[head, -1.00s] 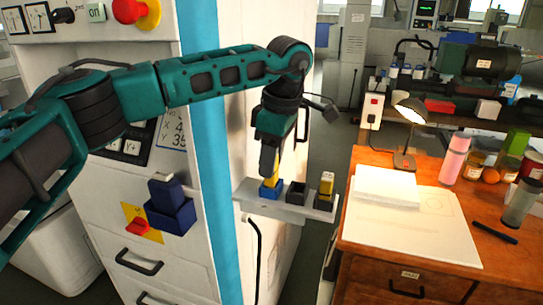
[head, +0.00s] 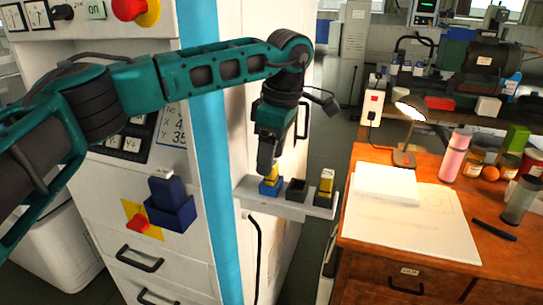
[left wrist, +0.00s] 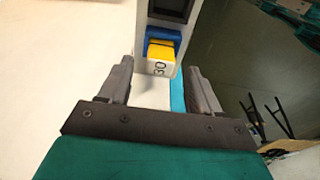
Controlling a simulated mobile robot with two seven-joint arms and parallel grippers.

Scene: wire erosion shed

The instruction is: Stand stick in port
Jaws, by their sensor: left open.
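A yellow stick (head: 271,173) stands in the blue port (head: 270,188) at the left end of a small white shelf on the machine's side. My left gripper (head: 268,165) is just above the stick. Its two fingers (left wrist: 160,82) are spread apart with nothing between them, and the stick is beyond their tips. My right gripper is out of view.
The shelf (head: 317,209) also holds an empty black port (head: 296,190) and a dark port with another yellow stick (head: 326,182). A blue holder (head: 172,210) is on the machine front. A wooden desk (head: 500,265) with a lamp stands at right.

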